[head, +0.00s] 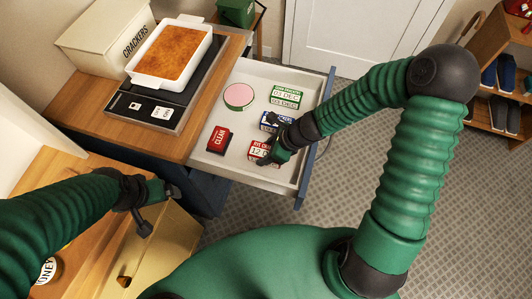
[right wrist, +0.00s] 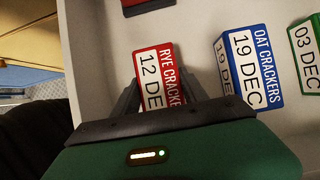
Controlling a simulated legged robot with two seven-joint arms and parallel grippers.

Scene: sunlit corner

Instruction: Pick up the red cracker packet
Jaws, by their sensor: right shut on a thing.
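The red cracker packet (head: 259,151) is in the open drawer (head: 310,120), near its front right corner. Its label reads "RYE CRACKERS" and "12 DE…" in the right wrist view (right wrist: 155,75). My right gripper (head: 272,153) reaches down into the drawer and is shut on the red packet, with a finger on either side of it. I cannot tell whether the packet still touches the drawer floor. My left gripper (head: 160,208) is empty, its fingers apart, above the wooden surface at lower left.
The blue oat crackers packet (right wrist: 245,70) stands close beside the red one. Beyond it is a green packet (head: 285,95).

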